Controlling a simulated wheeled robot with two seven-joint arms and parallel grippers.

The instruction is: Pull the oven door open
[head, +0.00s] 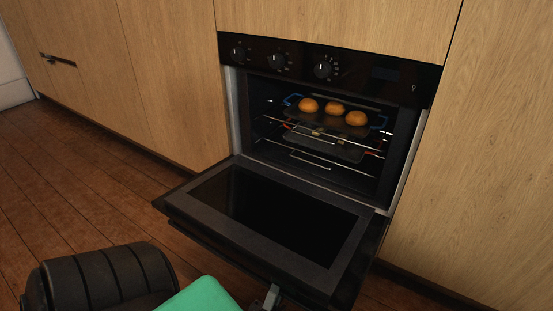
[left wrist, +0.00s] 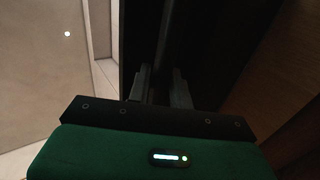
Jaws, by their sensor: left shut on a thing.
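The black oven door (head: 265,225) is hinged down and lies almost level in front of the oven (head: 330,68). Its dark glass panel faces up. My left gripper (head: 271,297) is at the door's front edge, partly hidden beneath it, with my green and black arm below. In the left wrist view my left gripper (left wrist: 161,90) is shut on the door's dark handle (left wrist: 166,45), which runs up between the fingers. That view is dark, so the handle's detail is hard to see. My right gripper is in neither view.
Inside the oven, several round orange-brown buns (head: 333,108) sit on a dark tray on the upper rack, with another rack below. Wooden cabinet fronts (head: 165,75) flank the oven. The brown plank floor (head: 75,170) is clear to the left.

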